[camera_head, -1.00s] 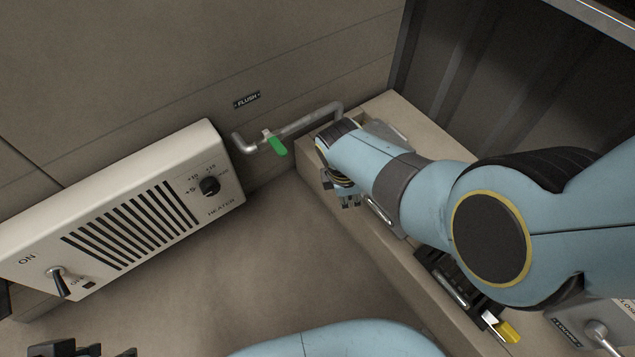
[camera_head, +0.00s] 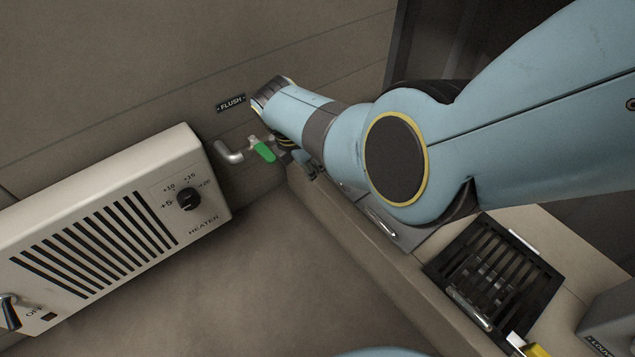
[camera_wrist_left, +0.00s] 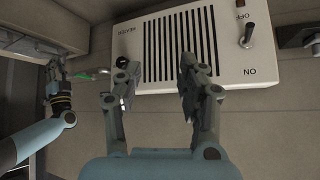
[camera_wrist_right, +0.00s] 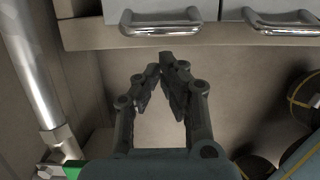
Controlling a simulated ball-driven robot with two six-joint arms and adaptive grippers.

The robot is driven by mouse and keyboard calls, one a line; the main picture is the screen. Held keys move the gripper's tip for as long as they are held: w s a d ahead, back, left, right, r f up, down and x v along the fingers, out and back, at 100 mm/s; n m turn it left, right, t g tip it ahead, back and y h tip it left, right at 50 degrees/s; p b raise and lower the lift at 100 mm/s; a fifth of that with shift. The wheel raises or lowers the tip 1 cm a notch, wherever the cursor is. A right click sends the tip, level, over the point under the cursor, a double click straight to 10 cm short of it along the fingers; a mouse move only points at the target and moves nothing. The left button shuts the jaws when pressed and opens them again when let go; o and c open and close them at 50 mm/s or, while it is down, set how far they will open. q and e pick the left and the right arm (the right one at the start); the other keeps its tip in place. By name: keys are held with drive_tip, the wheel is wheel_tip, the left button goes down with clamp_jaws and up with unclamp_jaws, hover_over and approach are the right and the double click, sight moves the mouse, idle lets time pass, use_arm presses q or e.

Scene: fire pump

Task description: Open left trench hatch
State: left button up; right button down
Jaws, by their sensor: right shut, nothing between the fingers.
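Two grey hatch panels with silver bar handles lie side by side on the ledge; in the right wrist view the left one (camera_wrist_right: 125,8) and the right one (camera_wrist_right: 288,5) lie flat. I cannot tell for sure which is the left trench hatch. One grey panel (camera_head: 404,236) with its handle (camera_head: 381,222) shows in the head view, partly under my right arm. My right gripper (camera_wrist_right: 160,67) is shut and empty, apart from both handles; in the head view it (camera_head: 312,172) is mostly hidden by its wrist. My left gripper (camera_wrist_left: 157,82) is open and empty before the heater.
A white heater (camera_head: 115,220) is on the wall at left. A pipe (camera_head: 229,152) with a green valve lever (camera_head: 264,151) is close to my right wrist. A black grating (camera_head: 530,290) and yellow-tipped lever (camera_head: 537,350) are at right. The floor (camera_head: 270,275) is clear.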

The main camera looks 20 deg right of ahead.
drive_tip(key=b+x, duration=0.4)
drive_tip(key=x, duration=0.1)
drive_tip(key=shift+f, duration=0.2)
drive_tip(key=shift+d, duration=0.1)
use_arm(q)
drive_tip(key=w+d+r+m+t+h, duration=0.1)
drive_tip(key=w+r+t, duration=0.5)
drive_tip(key=r+t, duration=0.2)
drive_tip(key=shift+w+d+r+t, duration=0.15)
drive_tip(key=shift+w+d+t, duration=0.15)
use_arm(e)
drive_tip(key=shift+r, duration=0.1)
